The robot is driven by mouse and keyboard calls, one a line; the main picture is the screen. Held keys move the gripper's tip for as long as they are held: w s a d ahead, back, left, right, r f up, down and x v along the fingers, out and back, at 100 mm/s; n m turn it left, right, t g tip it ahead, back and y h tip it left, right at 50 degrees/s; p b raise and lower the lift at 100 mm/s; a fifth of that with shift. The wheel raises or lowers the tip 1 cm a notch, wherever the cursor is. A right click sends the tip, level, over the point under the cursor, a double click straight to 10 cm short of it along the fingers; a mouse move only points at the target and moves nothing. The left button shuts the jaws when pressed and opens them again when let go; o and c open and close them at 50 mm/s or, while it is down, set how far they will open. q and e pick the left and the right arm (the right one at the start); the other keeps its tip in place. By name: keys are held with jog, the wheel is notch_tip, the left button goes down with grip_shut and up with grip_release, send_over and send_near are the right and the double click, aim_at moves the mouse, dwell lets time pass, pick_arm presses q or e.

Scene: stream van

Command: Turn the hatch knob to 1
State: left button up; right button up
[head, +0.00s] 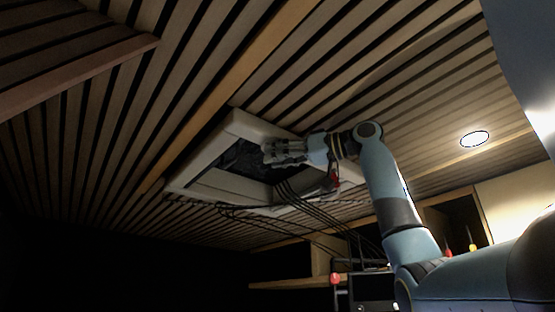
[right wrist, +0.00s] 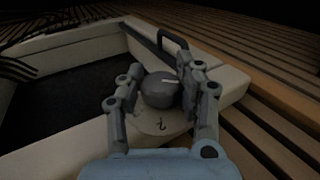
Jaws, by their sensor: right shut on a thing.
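The hatch (head: 215,184) is a pale square frame with a dark opening, set in the slatted ceiling. It also shows in the right wrist view (right wrist: 75,38). The hatch knob (right wrist: 158,92) is a round dark grey knob on the frame, with a white pointer line toward the right of the picture. Below it a pale dial plate (right wrist: 150,126) bears a dark mark, too blurred to read. My right gripper (head: 268,153) reaches up to the frame; in the wrist view its fingers (right wrist: 158,88) are closed on the knob from both sides. The knob is hidden in the head view. My left gripper is out of view.
A dark handle-like bar (right wrist: 172,48) stands just beyond the knob. Black cables (head: 300,205) hang along the hatch's lower edge. A round ceiling lamp (head: 474,139) is lit at the right. Shelves (head: 290,283) stand below.

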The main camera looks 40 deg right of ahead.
jog(key=shift+n+g+y+p, duration=0.7)
jog(key=shift+n+g+y, duration=0.75)
jog(key=shift+y, duration=0.75)
jog(key=shift+n, duration=0.35)
jog(key=o, duration=1.2)
jog(key=shift+d, duration=0.1)
jog(key=v, duration=1.2)
jog(key=shift+f, duration=0.15)
jog(key=shift+w, duration=0.1)
